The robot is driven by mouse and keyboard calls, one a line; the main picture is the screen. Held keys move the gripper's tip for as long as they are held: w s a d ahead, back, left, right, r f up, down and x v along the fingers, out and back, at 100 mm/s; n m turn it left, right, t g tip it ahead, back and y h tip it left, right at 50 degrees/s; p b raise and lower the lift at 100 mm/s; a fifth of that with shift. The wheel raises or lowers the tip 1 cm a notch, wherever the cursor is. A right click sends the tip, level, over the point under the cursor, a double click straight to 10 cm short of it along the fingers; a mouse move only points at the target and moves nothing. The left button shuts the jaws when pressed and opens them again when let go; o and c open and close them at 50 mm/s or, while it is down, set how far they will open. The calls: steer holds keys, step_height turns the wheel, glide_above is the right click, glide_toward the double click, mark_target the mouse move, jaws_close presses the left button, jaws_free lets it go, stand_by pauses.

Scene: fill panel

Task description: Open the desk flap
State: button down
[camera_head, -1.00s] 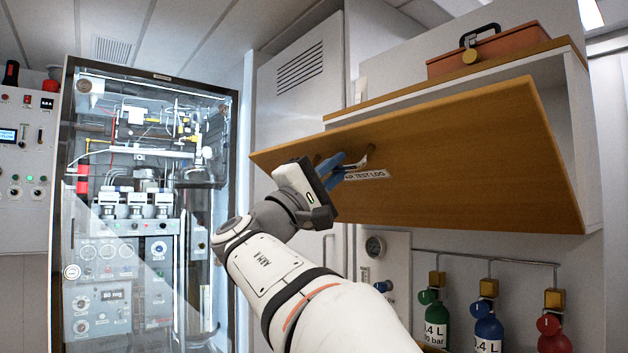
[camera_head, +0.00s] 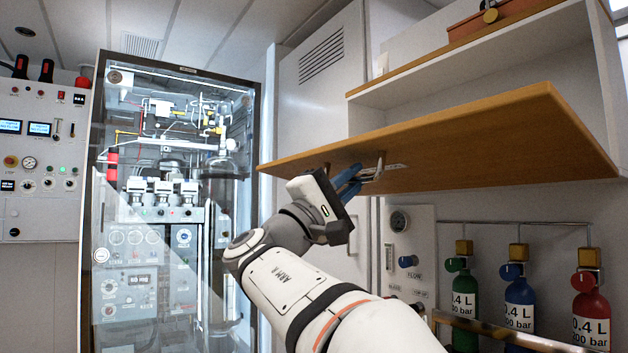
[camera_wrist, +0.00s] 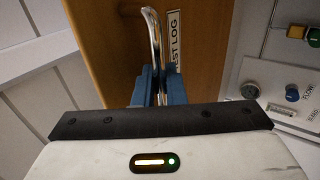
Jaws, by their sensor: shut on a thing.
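The wooden desk flap (camera_head: 470,145) is swung out and down from the white cabinet and stands close to level, with its underside facing me. In the wrist view the blue fingers (camera_wrist: 160,88) close around the lower part of the handle. The fingertips' contact is partly hidden by the gripper body.
The white cabinet (camera_head: 450,75) above the flap shows an open, empty-looking interior. An orange case (camera_head: 515,14) sits on its top. Green (camera_head: 464,300), blue (camera_head: 519,300) and red (camera_head: 591,310) cylinders stand below the flap at right. A glass-fronted equipment cabinet (camera_head: 170,200) stands left.

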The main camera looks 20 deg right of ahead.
steer(key=c, duration=1.6)
jaws_free()
steer(key=shift+p+v, duration=0.55)
steer(key=shift+v, duration=3.4)
